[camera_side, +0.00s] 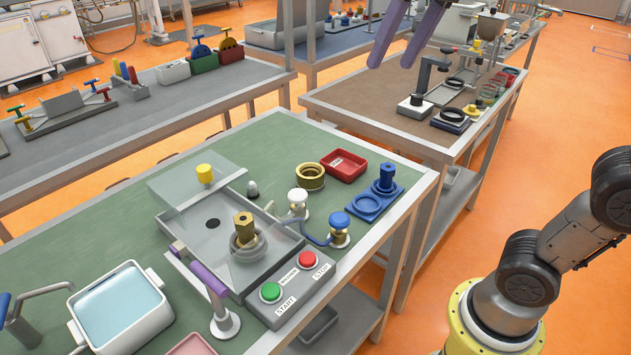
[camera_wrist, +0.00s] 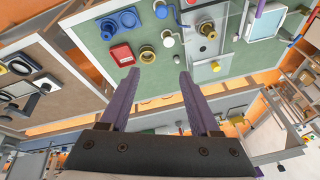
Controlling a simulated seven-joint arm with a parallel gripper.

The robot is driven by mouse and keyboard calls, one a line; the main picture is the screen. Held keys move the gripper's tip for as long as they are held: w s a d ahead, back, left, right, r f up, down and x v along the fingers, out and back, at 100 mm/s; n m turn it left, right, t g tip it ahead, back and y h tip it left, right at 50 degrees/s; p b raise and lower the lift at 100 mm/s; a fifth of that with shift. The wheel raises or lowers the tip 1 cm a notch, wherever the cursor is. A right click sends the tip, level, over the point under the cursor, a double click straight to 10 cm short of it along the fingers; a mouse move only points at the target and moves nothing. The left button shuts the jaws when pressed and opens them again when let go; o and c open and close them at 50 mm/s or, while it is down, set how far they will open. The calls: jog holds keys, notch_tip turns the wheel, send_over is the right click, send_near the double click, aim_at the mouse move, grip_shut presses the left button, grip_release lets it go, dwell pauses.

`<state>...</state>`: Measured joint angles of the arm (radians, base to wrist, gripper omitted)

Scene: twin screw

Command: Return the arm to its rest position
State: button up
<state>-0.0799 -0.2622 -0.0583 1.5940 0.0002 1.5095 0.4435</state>
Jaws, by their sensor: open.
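My gripper (camera_side: 391,60) hangs at the top of the side view, high above the benches. Its two purple fingers are apart with nothing between them. In the wrist view my gripper (camera_wrist: 159,74) also shows spread and empty, with the green-topped bench (camera_wrist: 92,30) well beyond the fingertips. My gripper touches nothing in either view. The upper part of the arm above the fingers is out of the side view.
The green bench (camera_side: 85,222) holds a clear-lidded fixture with a brass part (camera_side: 243,225), a brass ring (camera_side: 310,177), a red tray (camera_side: 345,165), a blue holder (camera_side: 368,204) and a START/STOP box (camera_side: 290,288). A brown-topped bench (camera_side: 365,97) stands behind. The air around my gripper looks clear.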

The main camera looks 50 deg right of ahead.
jog(key=s+f+n, duration=0.1)
jog(key=s+f, duration=0.2)
jog(key=f, duration=0.3)
jog(key=s+d+f+n+t, duration=0.1)
jog(key=s+f, duration=0.3)
jog(key=f, duration=0.3)
jog(key=s+d+f+n, duration=0.1)
jog(key=s+f+n, duration=0.1)
jog(key=f, duration=0.4)
jog(key=shift+s+f, duration=0.35)
jog(key=shift+s, duration=0.3)
